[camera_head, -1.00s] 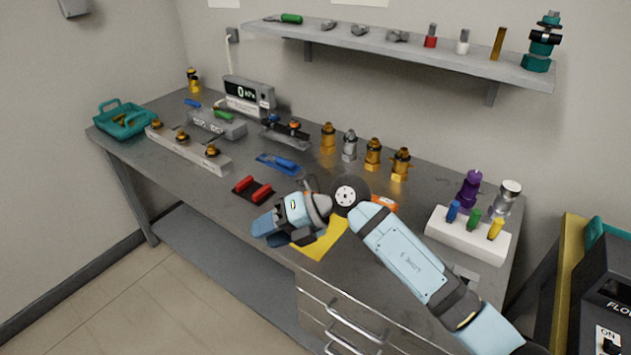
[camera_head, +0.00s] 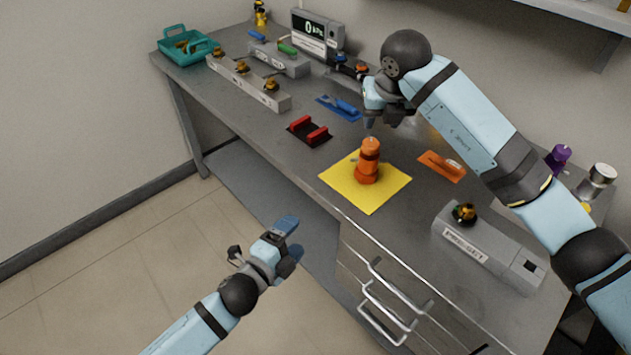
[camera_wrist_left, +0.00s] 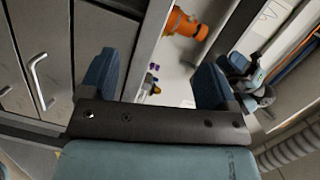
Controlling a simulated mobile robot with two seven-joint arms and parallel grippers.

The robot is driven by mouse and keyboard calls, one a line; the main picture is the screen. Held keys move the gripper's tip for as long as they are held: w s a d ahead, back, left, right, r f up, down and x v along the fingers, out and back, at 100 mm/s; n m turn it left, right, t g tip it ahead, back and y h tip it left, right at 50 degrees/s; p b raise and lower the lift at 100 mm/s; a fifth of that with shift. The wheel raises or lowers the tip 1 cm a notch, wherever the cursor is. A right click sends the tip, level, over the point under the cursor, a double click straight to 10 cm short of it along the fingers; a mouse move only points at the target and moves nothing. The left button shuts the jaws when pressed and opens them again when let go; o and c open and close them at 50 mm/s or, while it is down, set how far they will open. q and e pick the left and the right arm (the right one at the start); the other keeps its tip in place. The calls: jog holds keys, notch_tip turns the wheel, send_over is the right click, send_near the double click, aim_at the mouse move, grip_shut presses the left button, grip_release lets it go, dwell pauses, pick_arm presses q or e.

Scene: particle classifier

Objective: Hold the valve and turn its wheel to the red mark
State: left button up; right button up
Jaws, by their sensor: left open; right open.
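An orange valve (camera_head: 368,160) stands upright on a yellow mat (camera_head: 385,194) at the middle of the bench. I cannot make out its wheel or a red mark clearly. It also shows at the top of the left wrist view (camera_wrist_left: 184,24). My left gripper (camera_head: 292,241) is open and empty in front of the bench, well apart from the valve. In the left wrist view the left gripper (camera_wrist_left: 154,68) has its two blue fingers spread. My right gripper (camera_head: 385,121) is open above the bench, just behind the valve in the picture; its fingers are partly hidden.
A grey block with a brass fitting (camera_head: 488,247) lies right of the mat. An orange tool (camera_head: 442,166), a red-handled piece (camera_head: 309,131) and a blue tool (camera_head: 339,107) lie around it. Drawer handles (camera_head: 378,310) stick out from the bench front.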

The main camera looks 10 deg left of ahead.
pick_arm(q)
jog(key=w+d+r+m+h, duration=0.2)
jog(key=w+r+m+h, duration=0.4)
jog(key=m, duration=0.8)
jog(key=m+g, duration=0.3)
jog(key=m, duration=0.8)
send_near(360, 164)
jog(key=shift+h, duration=0.3)
jog(key=x, duration=1.1)
jog(key=shift+w+a+f, duration=0.1)
jog(key=shift+a+f, duration=0.05)
jog(key=shift+f, duration=0.05)
jog(key=c, duration=1.5)
